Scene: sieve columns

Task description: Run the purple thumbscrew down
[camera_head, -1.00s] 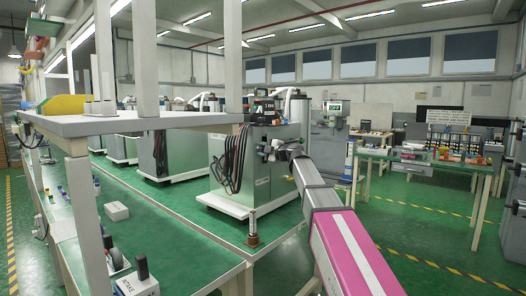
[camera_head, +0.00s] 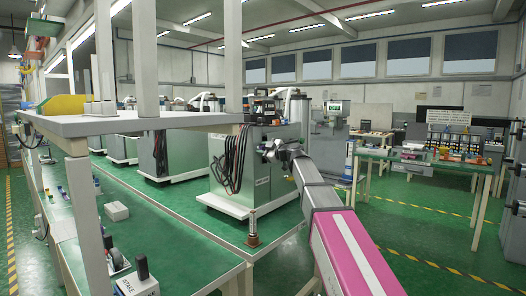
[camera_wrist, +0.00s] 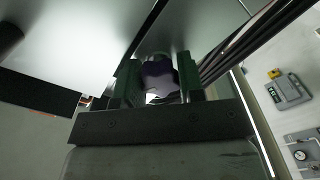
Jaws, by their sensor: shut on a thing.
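The purple thumbscrew (camera_wrist: 160,76) is a dark, lobed knob in the upper middle of the wrist view. My gripper (camera_wrist: 159,85) is shut on it, with one green finger at each side of the knob. In the head view my gripper (camera_head: 267,152) is small and dark, at the front face of the grey cabinet (camera_head: 285,165). The thumbscrew cannot be made out in the head view. Its thread and how far it is screwed in are hidden.
Dark hoses (camera_head: 231,160) hang on the cabinet left of my gripper; they also run close by on the right in the wrist view (camera_wrist: 245,45). A shelf bench (camera_head: 150,123) stands at the left.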

